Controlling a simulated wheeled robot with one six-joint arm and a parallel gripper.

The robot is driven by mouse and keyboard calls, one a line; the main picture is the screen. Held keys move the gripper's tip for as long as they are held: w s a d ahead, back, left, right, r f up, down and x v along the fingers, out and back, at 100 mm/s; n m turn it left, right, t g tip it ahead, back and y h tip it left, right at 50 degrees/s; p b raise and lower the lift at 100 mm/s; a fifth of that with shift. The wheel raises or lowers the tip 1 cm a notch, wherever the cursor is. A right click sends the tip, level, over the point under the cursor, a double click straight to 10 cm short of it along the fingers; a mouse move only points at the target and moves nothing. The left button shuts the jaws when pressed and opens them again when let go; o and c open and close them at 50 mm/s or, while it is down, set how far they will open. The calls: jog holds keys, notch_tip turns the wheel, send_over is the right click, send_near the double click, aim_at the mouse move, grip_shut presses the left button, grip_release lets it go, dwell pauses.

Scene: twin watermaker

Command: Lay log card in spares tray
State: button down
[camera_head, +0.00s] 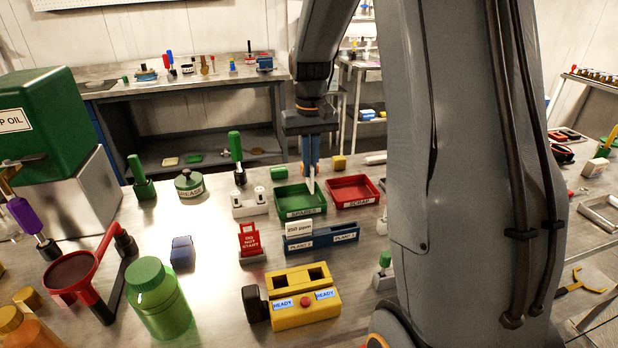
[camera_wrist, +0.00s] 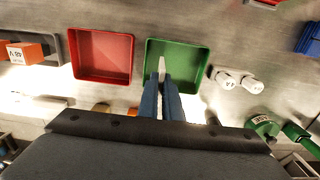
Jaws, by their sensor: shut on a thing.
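My gripper (camera_head: 311,166) points down over the green tray labelled SPARES (camera_head: 301,200). It is shut on a thin white card (camera_head: 311,185), which hangs edge-on below the fingertips. In the wrist view the blue fingers of my gripper (camera_wrist: 161,84) and the card's pale edge (camera_wrist: 161,67) show in front of the green spares tray (camera_wrist: 190,52). The visible floor of the spares tray looks empty. I cannot tell whether the card touches the tray.
A red tray labelled SCRAP (camera_head: 353,191) stands just right of the spares tray. White holders (camera_head: 249,204) stand to its left. In front are a blue rack (camera_head: 322,238) with a white 250 ppm card, a red DO NOT START sign (camera_head: 249,240) and a yellow READY box (camera_head: 305,302).

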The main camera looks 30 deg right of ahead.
jog(key=shift+f+p, duration=0.35)
jog(key=shift+f, duration=1.6)
jog(key=shift+f, duration=0.1)
jog(key=c, duration=1.9)
grip_release()
jog(key=shift+c, duration=0.2)
notch_tip(320, 180, up, 12)
jog(key=shift+r+b, duration=0.15)
jog(key=shift+b, duration=1.05)
